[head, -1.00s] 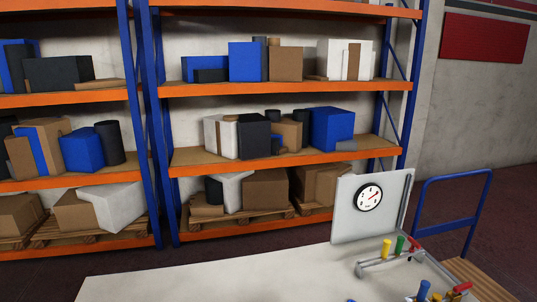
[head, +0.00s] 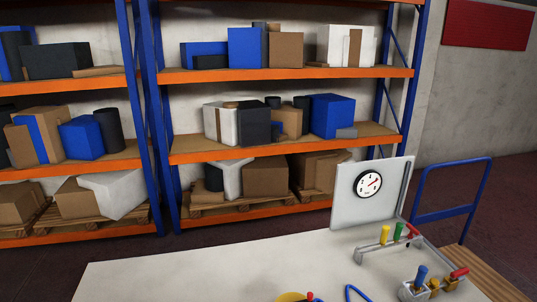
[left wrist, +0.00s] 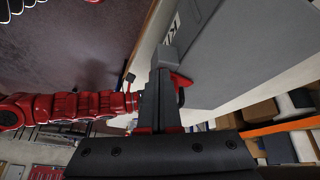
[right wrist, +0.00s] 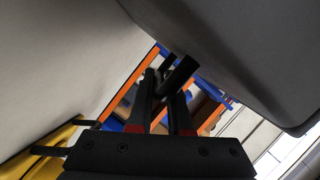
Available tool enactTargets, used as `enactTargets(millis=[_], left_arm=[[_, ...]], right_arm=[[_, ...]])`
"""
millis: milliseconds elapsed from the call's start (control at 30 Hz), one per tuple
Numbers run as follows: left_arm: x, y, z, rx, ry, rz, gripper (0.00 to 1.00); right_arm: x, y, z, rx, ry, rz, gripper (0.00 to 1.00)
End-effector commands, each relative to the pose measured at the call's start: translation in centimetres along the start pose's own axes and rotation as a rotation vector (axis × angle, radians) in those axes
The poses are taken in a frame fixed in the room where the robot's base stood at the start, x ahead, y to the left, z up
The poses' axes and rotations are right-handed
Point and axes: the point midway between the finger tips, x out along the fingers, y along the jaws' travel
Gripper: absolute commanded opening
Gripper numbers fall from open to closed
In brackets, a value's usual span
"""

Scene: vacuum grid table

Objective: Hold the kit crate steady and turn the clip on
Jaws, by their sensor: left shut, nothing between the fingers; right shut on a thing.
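The grey kit crate (left wrist: 245,60) fills the upper right of the left wrist view, with part of a printed label at its edge. My left gripper (left wrist: 161,78) is shut and empty beside it. A small grey block (left wrist: 168,57) and a red piece (left wrist: 180,80), perhaps the clip, are right at its fingertips; I cannot tell whether they touch. In the right wrist view a grey crate wall (right wrist: 235,50) spans the upper right. My right gripper (right wrist: 165,92) is shut on a black bar-like handle (right wrist: 179,74) below that wall. Neither gripper nor the crate shows in the head view.
The head view shows the pale tabletop (head: 190,278), mostly bare. At its right stand a gauge panel (head: 345,205), a rail with coloured knobs (head: 385,246) and a blue-handled fitting (head: 415,287). A yellow object (head: 290,297) and a blue loop (head: 353,293) lie at the front edge.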

Motion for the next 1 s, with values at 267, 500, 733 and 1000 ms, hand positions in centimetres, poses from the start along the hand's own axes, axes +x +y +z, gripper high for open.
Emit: enactTargets(millis=[267,500,733,1000], left_arm=[[-0.4,0.1,0.6,0.000,0.000,-0.001,0.00],[-2.3,0.0,-0.3,0.003,-0.001,-0.003,0.00],[-4.8,0.0,-1.8,0.003,0.001,-0.004,0.00],[-5.7,0.1,-2.2,0.001,0.000,0.001,0.00]], right_arm=[[0.0,0.0,-0.1,0.001,0.001,0.000,0.00],[0.0,0.0,0.0,0.001,0.001,0.000,0.00],[0.0,0.0,-0.1,0.001,0.001,0.000,0.00],[0.0,0.0,-0.1,0.001,0.001,0.000,0.00]])
